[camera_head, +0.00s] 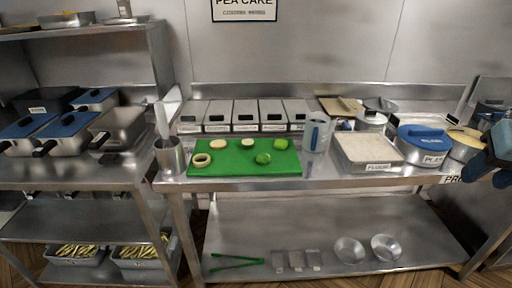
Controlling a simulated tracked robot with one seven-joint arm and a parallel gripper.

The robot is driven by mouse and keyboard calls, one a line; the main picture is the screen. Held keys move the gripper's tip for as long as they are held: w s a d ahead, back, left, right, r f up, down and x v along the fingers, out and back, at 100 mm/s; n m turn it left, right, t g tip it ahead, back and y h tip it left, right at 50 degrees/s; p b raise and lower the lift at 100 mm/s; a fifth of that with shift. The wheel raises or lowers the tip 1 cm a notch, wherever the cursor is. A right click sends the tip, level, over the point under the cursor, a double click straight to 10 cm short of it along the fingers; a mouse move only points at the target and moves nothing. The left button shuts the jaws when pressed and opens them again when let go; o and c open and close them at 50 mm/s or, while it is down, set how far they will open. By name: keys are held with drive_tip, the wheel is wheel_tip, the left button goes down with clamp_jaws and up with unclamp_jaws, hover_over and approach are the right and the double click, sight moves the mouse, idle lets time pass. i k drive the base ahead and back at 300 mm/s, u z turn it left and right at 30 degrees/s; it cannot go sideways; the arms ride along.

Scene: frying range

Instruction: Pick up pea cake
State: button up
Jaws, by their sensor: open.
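A green cutting board (230,165) lies on the steel table.
Lidded steel containers (246,115) line the back of the board. A metal cup (169,155) stands at its left, a grey jug (317,134) at its right. A flour tray (368,152) and a blue-lidded pot (424,143) stand between the board and my gripper.

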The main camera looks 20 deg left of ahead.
sight(281, 144)
drive_tip(key=u, duration=0.35)
drive_tip(key=i, duration=1)
drive_tip(key=z, duration=0.1)
